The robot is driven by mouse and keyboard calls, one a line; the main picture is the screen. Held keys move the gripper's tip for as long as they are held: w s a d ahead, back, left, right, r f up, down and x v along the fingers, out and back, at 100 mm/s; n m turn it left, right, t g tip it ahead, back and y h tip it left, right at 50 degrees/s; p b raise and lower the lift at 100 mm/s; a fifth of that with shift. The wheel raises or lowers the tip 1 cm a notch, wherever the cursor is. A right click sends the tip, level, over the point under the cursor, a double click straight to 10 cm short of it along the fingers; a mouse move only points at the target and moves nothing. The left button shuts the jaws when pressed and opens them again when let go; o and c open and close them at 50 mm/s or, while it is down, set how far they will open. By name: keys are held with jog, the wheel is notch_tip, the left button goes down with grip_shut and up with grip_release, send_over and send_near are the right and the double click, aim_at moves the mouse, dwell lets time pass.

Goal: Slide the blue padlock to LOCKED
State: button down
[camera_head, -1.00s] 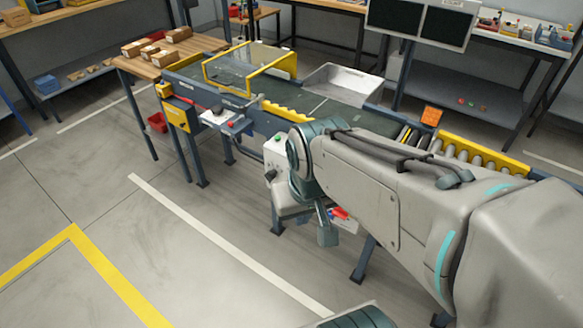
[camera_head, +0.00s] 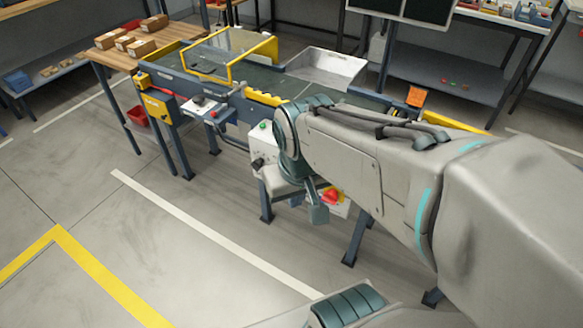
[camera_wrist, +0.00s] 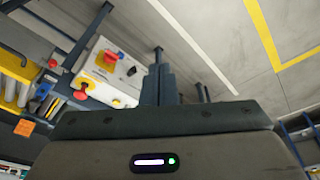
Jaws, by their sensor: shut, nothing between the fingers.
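I cannot make out a blue padlock in either view. In the wrist view my gripper (camera_wrist: 159,75) is shut and empty, its two dark fingers side by side and pointing over the floor. A pale control box (camera_wrist: 108,72) with red buttons and a black knob shows left of the fingers there. A red push-button (camera_head: 332,196) on yellow shows low beside my arm's end. My arm covers part of the conveyor's near side.
The conveyor (camera_head: 300,90) runs across behind my arm, with a yellow-framed clear guard (camera_head: 232,58) and a metal tray (camera_head: 325,65). A wooden table (camera_head: 112,59) holds cartons. The floor (camera_head: 130,235) at front left is clear.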

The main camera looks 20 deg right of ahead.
jog(key=w+d+f+g+h+b, duration=0.1)
jog(key=w+d+f+h+b, duration=0.2)
jog(key=f+b, duration=0.3)
jog(key=w+d+f+g+h+b, duration=0.2)
jog(key=w+f+h+b, duration=0.1)
jog(key=f, duration=0.6)
jog(key=w+d+f+g+h+b, duration=0.1)
jog(key=w+d+f+h+b, duration=0.2)
jog(key=f+b, duration=0.3)
jog(key=w+a+f+n+t+h+b, duration=0.2)
jog(key=w+f+t+h+b, duration=0.1)
jog(key=w+f, duration=0.4)
jog(key=w+a+f+n+t+h+b, duration=0.2)
jog(key=w+f, duration=0.6)
jog(key=f, duration=0.4)
jog(key=n+t+h+b, duration=0.1)
jog(key=t+h+b, duration=0.1)
jog(key=t+b, duration=0.1)
jog(key=shift+w+a+f+t+b, duration=0.15)
jog(key=shift+a+f+t+b, duration=0.2)
jog(key=shift+b, duration=0.35)
jog(key=shift+d+r, duration=0.1)
jog(key=shift+d, duration=0.15)
jog(key=shift+w+d+b, duration=0.2)
jog(key=shift+d+b, duration=0.4)
jog(key=shift+d, duration=2.3)
jog(key=shift+w+d+b, duration=0.2)
jog(key=shift+d+b, duration=0.4)
jog(key=shift+d, duration=2.25)
